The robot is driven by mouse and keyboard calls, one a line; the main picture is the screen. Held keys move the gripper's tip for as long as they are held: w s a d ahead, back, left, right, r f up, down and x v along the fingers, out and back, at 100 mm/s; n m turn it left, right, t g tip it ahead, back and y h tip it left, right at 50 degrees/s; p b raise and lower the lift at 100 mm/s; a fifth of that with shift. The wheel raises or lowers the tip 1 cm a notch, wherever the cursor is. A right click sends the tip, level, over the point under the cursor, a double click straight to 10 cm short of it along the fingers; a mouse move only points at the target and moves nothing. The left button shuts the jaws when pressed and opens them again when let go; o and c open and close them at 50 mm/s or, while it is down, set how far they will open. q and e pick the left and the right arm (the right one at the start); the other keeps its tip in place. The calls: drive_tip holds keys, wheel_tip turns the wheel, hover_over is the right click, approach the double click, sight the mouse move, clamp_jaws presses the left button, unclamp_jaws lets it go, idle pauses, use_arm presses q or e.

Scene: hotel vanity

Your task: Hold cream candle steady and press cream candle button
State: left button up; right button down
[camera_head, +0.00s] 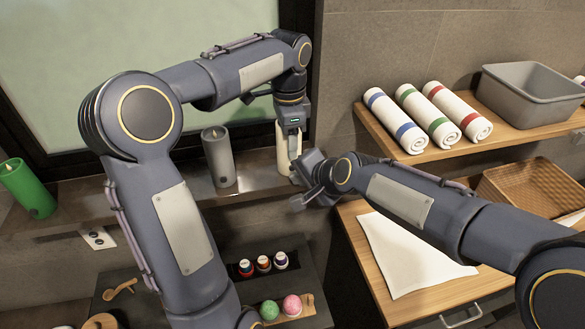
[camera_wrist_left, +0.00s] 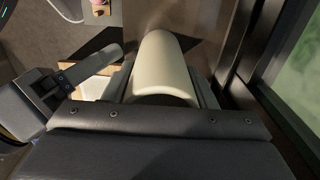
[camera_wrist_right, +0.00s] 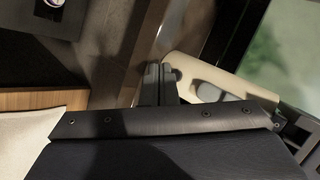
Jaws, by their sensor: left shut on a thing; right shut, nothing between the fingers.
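The cream candle (camera_head: 285,158) stands upright on the dark ledge below the window, at its right end. My left gripper (camera_head: 289,128) reaches down from above and is shut on the cream candle. In the left wrist view the candle (camera_wrist_left: 163,70) sits between the fingers. My right gripper (camera_head: 304,184) is shut and empty, at the candle's lower right side. In the right wrist view its closed fingertips (camera_wrist_right: 157,72) are beside the candle (camera_wrist_right: 205,75); whether they touch it I cannot tell. The candle's button is not clearly visible.
A grey candle (camera_head: 218,157) and a tilted green candle (camera_head: 27,188) stand farther left on the ledge (camera_head: 75,200). Rolled towels (camera_head: 396,120) and a grey bin (camera_head: 530,95) are on the right shelf. Small bottles (camera_head: 263,263) and bath balls (camera_head: 292,305) sit on a lower shelf.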

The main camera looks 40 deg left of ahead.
drive_tip(key=shift+w+a, duration=0.1)
drive_tip(key=shift+a, duration=0.05)
idle(0.4)
drive_tip(key=shift+w+a, duration=0.15)
drive_tip(key=shift+a, duration=0.05)
drive_tip(key=shift+w+a, duration=0.2)
drive_tip(key=shift+a, duration=0.1)
idle(0.7)
drive_tip(key=shift+d, duration=0.15)
drive_tip(key=shift+s+d, duration=0.5)
idle(0.3)
drive_tip(key=s+d, duration=0.1)
drive_tip(key=d, duration=0.1)
drive_tip(key=s+d, duration=0.2)
idle(0.4)
